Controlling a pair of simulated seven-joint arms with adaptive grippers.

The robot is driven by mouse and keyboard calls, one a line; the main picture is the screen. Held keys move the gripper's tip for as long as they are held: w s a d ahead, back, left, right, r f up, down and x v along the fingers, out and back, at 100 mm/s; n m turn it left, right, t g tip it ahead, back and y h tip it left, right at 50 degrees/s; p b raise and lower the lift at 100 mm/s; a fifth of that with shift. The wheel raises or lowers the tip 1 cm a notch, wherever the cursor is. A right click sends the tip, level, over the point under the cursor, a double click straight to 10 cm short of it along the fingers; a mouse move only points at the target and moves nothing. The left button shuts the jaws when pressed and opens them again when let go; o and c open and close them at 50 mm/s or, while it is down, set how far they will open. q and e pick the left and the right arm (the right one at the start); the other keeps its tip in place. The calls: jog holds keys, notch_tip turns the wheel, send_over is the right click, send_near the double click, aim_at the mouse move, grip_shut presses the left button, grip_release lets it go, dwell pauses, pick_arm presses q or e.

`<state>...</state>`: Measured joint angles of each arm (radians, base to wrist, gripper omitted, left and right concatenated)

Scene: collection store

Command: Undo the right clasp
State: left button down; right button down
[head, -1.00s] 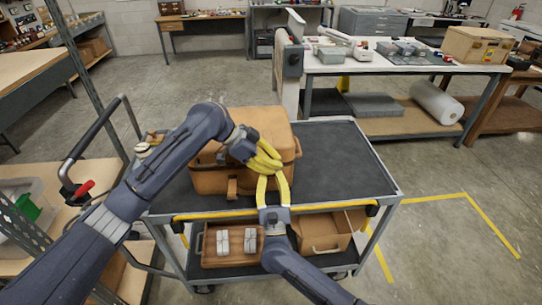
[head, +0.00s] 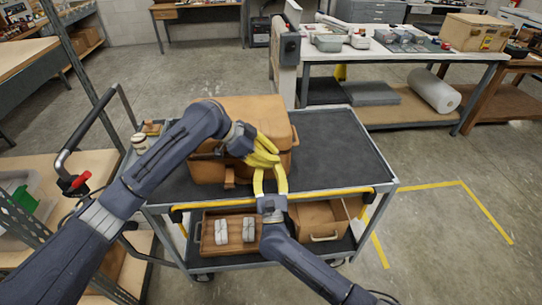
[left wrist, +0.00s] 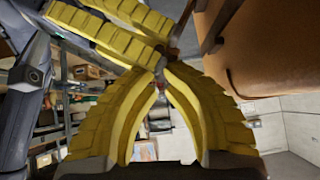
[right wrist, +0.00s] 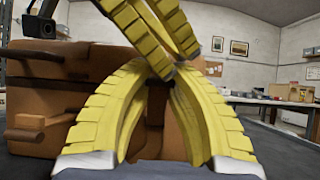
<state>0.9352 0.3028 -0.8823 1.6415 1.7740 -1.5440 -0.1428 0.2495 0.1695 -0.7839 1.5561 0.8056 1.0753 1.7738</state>
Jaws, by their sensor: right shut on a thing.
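The brown case (head: 240,112) stands on the cart's dark top, its lid on. A left clasp (head: 230,176) shows on its front and also in the right wrist view (right wrist: 28,122). My right gripper (head: 269,172) reaches the case's front from below, its yellow fingers closed at the tips around the place of the right clasp. The clasp itself is hidden by the fingers. My left gripper (head: 266,155) comes across from the left, with its fingertips together at the case's front right. The two grippers' fingers cross close together; whether they touch is unclear.
The cart's top (head: 335,150) is clear to the right of the case. A wooden tray with two pale objects (head: 235,230) and a brown box (head: 318,220) are on the lower shelf. A white-topped table (head: 400,52) stands behind.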

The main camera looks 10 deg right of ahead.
jog(key=c, duration=1.5)
grip_release()
pick_arm(q)
jog(key=shift+f, duration=0.25)
pick_arm(e)
jog(key=o, duration=0.6)
jog(key=shift+o, duration=0.2)
